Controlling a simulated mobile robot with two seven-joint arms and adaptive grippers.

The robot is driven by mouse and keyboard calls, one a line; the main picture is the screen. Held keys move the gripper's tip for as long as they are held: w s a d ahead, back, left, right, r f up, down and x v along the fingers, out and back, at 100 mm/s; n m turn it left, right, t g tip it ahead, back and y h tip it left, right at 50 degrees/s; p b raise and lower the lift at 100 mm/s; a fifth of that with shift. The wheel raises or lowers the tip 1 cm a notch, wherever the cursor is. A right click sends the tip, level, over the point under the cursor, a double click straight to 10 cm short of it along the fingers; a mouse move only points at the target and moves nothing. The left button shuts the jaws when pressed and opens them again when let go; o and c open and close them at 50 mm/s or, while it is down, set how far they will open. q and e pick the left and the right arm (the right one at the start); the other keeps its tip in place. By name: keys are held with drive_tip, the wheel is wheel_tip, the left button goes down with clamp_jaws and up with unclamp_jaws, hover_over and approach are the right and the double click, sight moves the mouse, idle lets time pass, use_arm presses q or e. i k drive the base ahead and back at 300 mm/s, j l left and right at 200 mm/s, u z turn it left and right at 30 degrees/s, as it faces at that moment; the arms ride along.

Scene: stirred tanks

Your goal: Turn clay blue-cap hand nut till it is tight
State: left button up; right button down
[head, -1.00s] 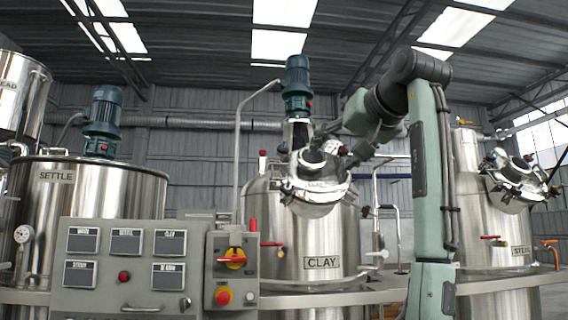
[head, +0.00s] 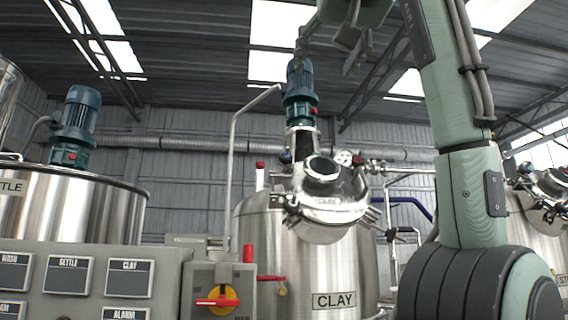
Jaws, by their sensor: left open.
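The steel CLAY tank (head: 300,255) stands in the middle of the head view, with its round hatch lid (head: 325,205) on the front of its top. A small blue-cap hand nut (head: 286,158) shows at the upper left of the hatch. It is too small to tell how tight it is. My left gripper (head: 328,60) is at the top edge, partly cut off, open and empty. It appears above the hatch and apart from the nut, in front of the tank's motor. My right gripper is not in view.
A red-capped part (head: 358,160) sits at the right of the hatch. The blue motor (head: 301,80) rises behind it. A control panel (head: 160,268) and a red-yellow switch (head: 218,298) stand at the lower left. The SETTLE tank (head: 85,215) is behind the panel.

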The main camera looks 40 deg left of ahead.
sight(285, 159)
drive_tip(key=i+j, duration=0.2)
drive_tip(key=j, duration=0.15)
drive_tip(key=i+j, duration=0.2)
drive_tip(key=j, duration=0.15)
drive_tip(key=i+j, duration=0.45)
drive_tip(key=j, duration=0.3)
